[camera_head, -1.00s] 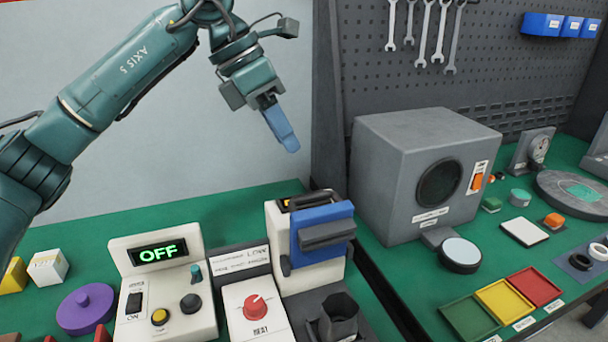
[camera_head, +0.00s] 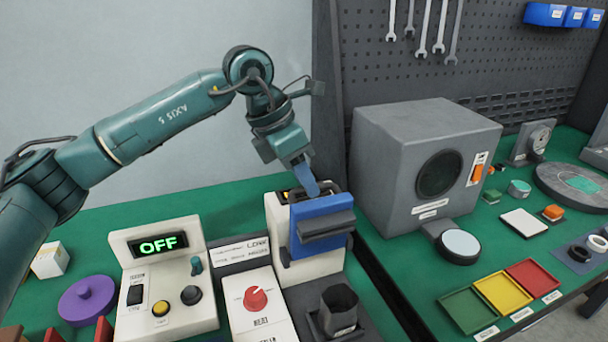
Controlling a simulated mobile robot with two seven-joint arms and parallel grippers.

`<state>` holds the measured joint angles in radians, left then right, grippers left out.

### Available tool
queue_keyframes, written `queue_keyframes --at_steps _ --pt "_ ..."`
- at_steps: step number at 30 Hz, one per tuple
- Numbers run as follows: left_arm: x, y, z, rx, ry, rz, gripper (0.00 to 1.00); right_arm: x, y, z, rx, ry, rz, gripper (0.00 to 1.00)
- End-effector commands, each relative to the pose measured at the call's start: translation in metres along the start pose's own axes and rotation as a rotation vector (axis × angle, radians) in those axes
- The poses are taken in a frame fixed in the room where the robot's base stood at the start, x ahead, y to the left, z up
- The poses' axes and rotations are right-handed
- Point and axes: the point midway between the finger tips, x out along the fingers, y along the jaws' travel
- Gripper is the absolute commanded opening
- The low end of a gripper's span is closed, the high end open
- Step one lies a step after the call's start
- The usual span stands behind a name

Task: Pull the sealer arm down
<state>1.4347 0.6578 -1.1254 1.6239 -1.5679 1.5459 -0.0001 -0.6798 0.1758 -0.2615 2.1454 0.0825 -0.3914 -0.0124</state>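The sealer arm is a blue block with a dark grey handle bar (camera_head: 326,224) on the front upper part of a white sealing machine (camera_head: 313,268). My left gripper (camera_head: 312,192) comes from above, its blue fingers pointing down and seen together as one narrow piece. They look shut, with nothing visible between them. The fingertips are right at the top edge of the sealer arm; I cannot tell whether they touch it. My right gripper is not in view.
A control box with a green OFF display (camera_head: 157,244) stands left of the machine, with a red dial panel (camera_head: 256,299) between. A dark grey cup (camera_head: 338,309) stands in front. A large grey box (camera_head: 415,165) is at the right. A purple lidded disc (camera_head: 87,300) lies left.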

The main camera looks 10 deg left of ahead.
Motion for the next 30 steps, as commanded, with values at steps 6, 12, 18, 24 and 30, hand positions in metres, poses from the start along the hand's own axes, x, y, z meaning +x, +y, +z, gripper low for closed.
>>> queue_keyframes --at_steps 6,12,18,24,30 --pt "0.0044 -0.0004 0.0004 0.001 -0.001 0.000 0.34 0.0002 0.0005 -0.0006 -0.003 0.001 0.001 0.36" --pt "0.0042 -0.0003 0.0003 0.001 -0.001 0.000 0.29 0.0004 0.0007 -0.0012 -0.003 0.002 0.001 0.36" --pt "0.0040 -0.0003 0.0003 0.001 -0.001 0.000 0.12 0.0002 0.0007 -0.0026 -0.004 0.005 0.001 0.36" --pt "0.0039 -0.0002 0.0003 0.001 -0.001 0.000 0.00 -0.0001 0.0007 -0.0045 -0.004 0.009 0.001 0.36" --pt "0.0038 -0.0001 0.0003 0.000 -0.001 0.000 0.00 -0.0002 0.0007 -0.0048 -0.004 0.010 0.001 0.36"
